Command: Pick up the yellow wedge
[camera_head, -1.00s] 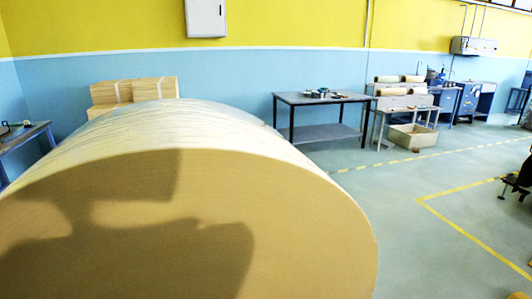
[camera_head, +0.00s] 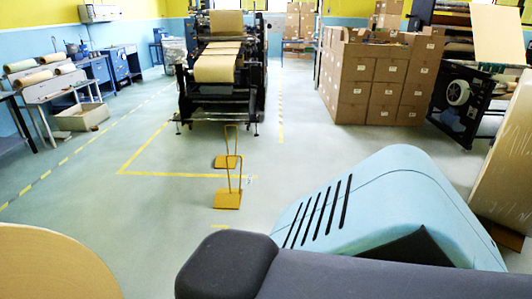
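Two yellow wedge-like blocks with upright wire handles stand on the floor near the middle of the view. The nearer yellow wedge (camera_head: 227,199) has a tall looped handle; the farther yellow wedge (camera_head: 226,162) stands just behind it. They are on or beside a yellow floor line, and I cannot tell which one the task means. Neither of my grippers is in view, and nothing is seen touching the wedges.
A light blue slotted body (camera_head: 385,200) and a dark grey rounded shape (camera_head: 230,266) fill the lower right foreground. A kraft roll (camera_head: 50,268) is at lower left, another (camera_head: 508,170) at right. Stacked cartons (camera_head: 375,85) and a machine (camera_head: 220,75) stand behind. Floor left of the wedges is clear.

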